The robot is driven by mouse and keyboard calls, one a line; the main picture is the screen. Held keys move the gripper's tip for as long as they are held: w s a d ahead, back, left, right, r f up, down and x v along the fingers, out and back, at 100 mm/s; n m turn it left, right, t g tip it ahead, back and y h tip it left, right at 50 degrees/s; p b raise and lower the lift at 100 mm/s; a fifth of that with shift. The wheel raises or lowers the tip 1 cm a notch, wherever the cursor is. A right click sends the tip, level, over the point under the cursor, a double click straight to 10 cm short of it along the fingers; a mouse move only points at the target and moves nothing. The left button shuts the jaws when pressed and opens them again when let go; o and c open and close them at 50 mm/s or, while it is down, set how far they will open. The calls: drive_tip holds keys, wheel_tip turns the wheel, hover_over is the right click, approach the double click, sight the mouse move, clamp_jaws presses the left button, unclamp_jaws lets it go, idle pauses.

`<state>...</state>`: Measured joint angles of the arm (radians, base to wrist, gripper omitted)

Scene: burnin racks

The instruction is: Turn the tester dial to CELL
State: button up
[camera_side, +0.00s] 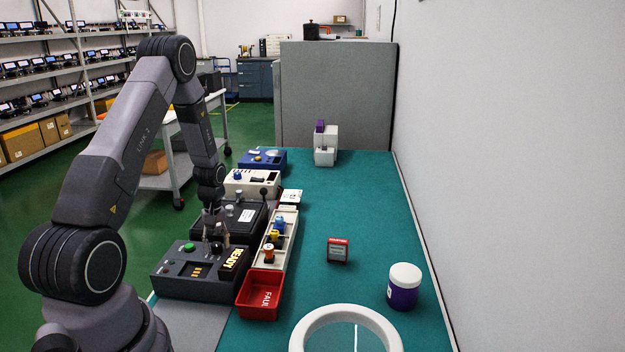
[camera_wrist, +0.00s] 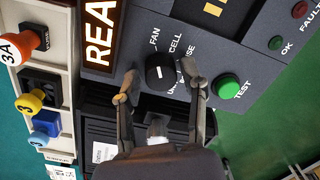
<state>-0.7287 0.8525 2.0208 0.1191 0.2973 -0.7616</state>
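The tester (camera_side: 205,287) is a dark grey box at the front left of the bench, with a lit READY display (camera_side: 232,260). In the wrist view its round black dial (camera_wrist: 160,72) has a short white mark. The labels FAN and CELL stand beside the dial; a third label is partly hidden by a finger. My gripper (camera_wrist: 160,76) is open, with one fingertip on each side of the dial and small gaps showing. In the side view my gripper (camera_side: 214,243) is low over the tester, and the dial there is mostly hidden.
A green TEST button (camera_wrist: 228,87) is close to the right finger. A tray (camera_side: 290,236) with coloured plugs and a red FAULT bin (camera_side: 259,296) adjoin the tester. A red-topped block (camera_side: 338,251), a purple jar (camera_side: 403,289) and a white ring (camera_side: 330,312) stand at right.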

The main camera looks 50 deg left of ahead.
clamp_jaws()
drive_tip(key=shift+m, duration=0.4)
drive_tip(key=m, duration=0.3)
drive_tip(key=shift+m, duration=2)
drive_tip(key=shift+o, duration=2.1)
unclamp_jaws()
